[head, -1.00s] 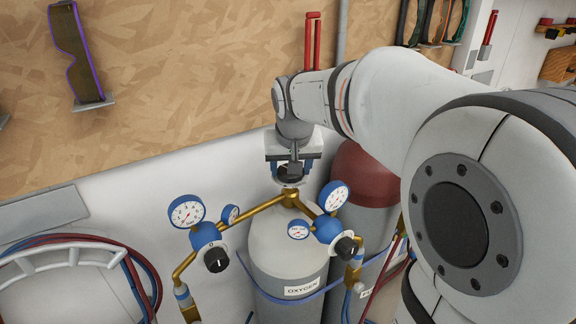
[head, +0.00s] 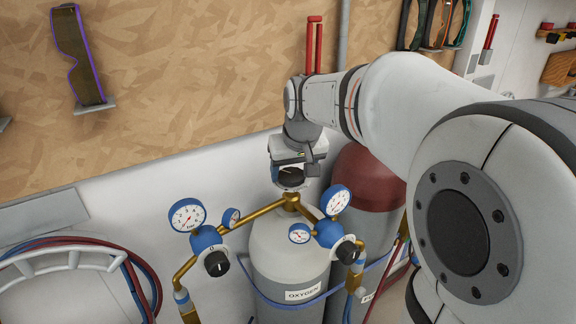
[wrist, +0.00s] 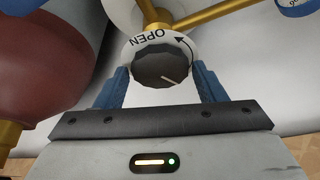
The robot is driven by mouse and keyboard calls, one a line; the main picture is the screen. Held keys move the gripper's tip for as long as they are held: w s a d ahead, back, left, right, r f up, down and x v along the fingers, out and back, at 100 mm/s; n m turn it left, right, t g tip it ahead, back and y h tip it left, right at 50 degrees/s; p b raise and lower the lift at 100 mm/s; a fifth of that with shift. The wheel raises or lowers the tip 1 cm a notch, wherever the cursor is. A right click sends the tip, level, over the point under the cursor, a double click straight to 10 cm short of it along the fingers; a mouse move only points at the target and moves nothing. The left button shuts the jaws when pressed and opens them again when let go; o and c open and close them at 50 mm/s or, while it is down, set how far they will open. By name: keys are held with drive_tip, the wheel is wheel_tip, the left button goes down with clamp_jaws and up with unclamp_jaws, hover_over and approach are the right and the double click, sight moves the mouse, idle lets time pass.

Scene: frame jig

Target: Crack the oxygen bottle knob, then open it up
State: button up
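The oxygen bottle (head: 290,260) is a grey cylinder labelled OXYGEN. Its black knob (head: 290,176) sits at the top, above the brass manifold. In the wrist view the ribbed knob (wrist: 161,65) has a white pointer line toward lower right; a white collar (wrist: 150,38) behind it reads OPEN with a curved arrow. My gripper (wrist: 162,78) has its blue fingers spread on either side of the knob, with small gaps seeming to show at both sides. In the head view my gripper (head: 290,172) is at the knob, its fingers partly hidden.
Blue regulators with white gauges (head: 188,215) and black knobs (head: 217,263) flank the manifold left and right. A red-topped cylinder (head: 368,178) stands close on the right. Coiled hoses (head: 130,280) hang at lower left. The wall is close behind.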

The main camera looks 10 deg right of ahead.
drive_tip(key=shift+o, duration=1.3)
drive_tip(key=shift+r, duration=0.1)
drive_tip(key=v, duration=0.7)
drive_tip(key=shift+r, duration=0.35)
drive_tip(key=shift+s+f, duration=0.1)
drive_tip(key=shift+s, duration=0.1)
